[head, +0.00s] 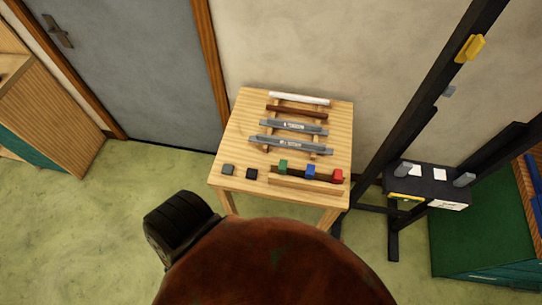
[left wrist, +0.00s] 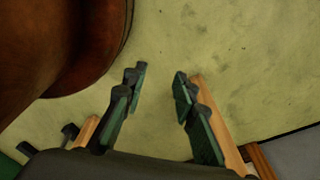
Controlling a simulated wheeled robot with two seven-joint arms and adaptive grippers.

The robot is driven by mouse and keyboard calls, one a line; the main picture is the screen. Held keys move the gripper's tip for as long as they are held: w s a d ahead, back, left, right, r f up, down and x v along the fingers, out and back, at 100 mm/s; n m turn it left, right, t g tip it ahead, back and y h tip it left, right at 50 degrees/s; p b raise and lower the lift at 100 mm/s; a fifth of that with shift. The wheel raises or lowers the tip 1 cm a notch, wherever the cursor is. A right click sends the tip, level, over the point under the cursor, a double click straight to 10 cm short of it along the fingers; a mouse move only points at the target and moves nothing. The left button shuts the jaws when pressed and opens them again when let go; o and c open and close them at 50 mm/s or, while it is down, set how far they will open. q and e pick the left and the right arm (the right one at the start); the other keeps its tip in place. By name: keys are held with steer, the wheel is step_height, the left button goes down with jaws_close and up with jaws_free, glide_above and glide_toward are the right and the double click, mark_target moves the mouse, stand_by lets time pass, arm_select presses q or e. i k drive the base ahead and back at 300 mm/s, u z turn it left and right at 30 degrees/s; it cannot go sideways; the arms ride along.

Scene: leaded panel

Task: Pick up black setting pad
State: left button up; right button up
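The black setting pad (head: 251,174) is a small dark block lying near the front left of the wooden table (head: 237,134) in the head view. A grey block (head: 228,170) lies just left of it, a little apart. My left gripper (left wrist: 158,80) shows only in the left wrist view. Its two green fingers are apart with nothing between them, over the bare floor. The pad does not show in that view. My right gripper is in neither view.
Right of the pad, green (head: 283,167), blue (head: 310,171) and red (head: 338,176) blocks stand by a wooden rail. Several bars lie on a rack behind. A dark stand (head: 427,186) is right of the table; a grey door (head: 140,75) is left. Floor between is clear.

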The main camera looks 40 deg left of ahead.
mark_target(252, 173)
steer(key=k, duration=0.45)
steer(key=u, duration=0.75)
steer(key=i, duration=0.45)
steer(key=u, duration=0.35)
